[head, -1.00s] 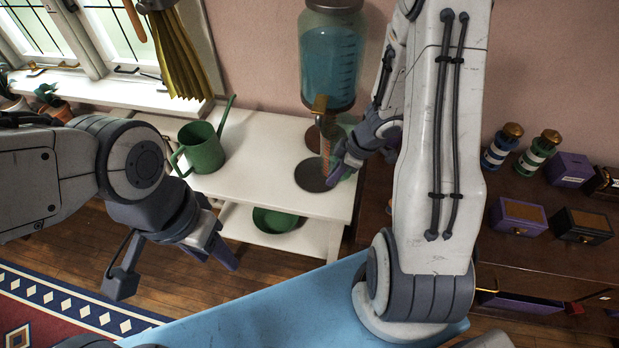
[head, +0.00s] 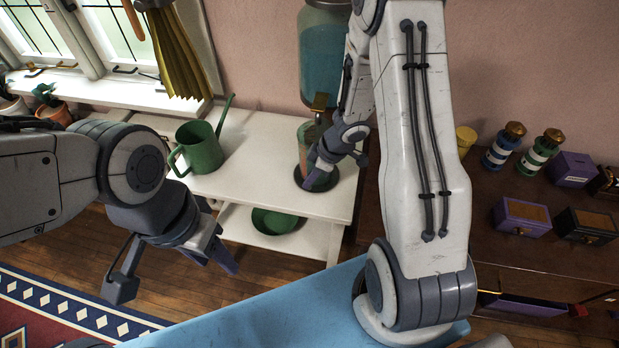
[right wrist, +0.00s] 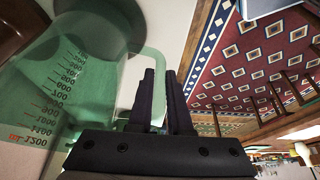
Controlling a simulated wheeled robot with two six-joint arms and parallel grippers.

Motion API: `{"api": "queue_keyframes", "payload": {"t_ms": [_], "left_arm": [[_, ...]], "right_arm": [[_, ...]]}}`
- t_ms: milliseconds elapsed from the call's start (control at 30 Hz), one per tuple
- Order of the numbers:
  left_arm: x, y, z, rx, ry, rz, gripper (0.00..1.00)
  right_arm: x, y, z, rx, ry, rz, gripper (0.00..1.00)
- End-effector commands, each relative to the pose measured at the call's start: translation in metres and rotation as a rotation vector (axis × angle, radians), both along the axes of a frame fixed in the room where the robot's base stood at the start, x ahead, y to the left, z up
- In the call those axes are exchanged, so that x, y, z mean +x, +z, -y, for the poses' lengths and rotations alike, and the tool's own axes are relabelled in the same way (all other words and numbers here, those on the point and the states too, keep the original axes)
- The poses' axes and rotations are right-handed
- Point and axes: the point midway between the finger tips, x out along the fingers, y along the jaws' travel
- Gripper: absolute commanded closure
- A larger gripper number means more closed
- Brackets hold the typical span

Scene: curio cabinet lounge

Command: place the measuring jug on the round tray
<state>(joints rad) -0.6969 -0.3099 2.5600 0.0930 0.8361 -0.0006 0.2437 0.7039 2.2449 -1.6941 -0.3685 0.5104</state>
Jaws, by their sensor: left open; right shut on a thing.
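The measuring jug, translucent green with printed volume marks, shows large in the right wrist view (right wrist: 70,85). In the head view the jug (head: 307,131) is partly hidden behind my right gripper (head: 320,170), below the dispenser's tap. My right gripper is shut on the jug's handle (right wrist: 158,85). The round tray (head: 324,183) seems to be the dark disc on the white bench, partly covered by my gripper. The jug is at the tray; I cannot tell whether its base touches it. My left gripper (head: 225,262) is open and empty, in front of the bench.
A blue-filled dispenser (head: 320,55) stands at the wall. A green watering can (head: 201,148) is on the white bench (head: 255,165), with a green bowl (head: 275,220) on its lower shelf. A dark cabinet at right holds striped bottles (head: 541,150) and small boxes (head: 521,215).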

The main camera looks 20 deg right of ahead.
Motion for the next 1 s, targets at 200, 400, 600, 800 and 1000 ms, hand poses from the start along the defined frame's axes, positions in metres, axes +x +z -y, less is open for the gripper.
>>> {"api": "queue_keyframes", "payload": {"t_ms": [200,400,600,800,1000], "left_arm": [[0.0,-0.001,0.0,0.0,0.0,0.0,0.5],[0.0,-0.001,0.0,0.0,0.0,0.0,0.5],[0.0,0.006,0.0,0.0,0.0,0.0,0.5],[0.0,0.03,0.0,0.0,0.001,0.0,0.5],[0.0,0.052,0.0,0.0,0.003,0.0,0.5]], "right_arm": [[0.0,-0.003,0.0,0.0,-0.001,0.0,0.53],[0.0,-0.003,0.0,0.0,0.0,0.0,0.53],[-0.001,0.009,0.002,0.001,-0.001,0.001,0.53],[-0.009,0.048,0.015,0.0,-0.002,0.003,0.53],[-0.018,0.087,0.028,0.0,-0.002,0.002,0.53]]}}
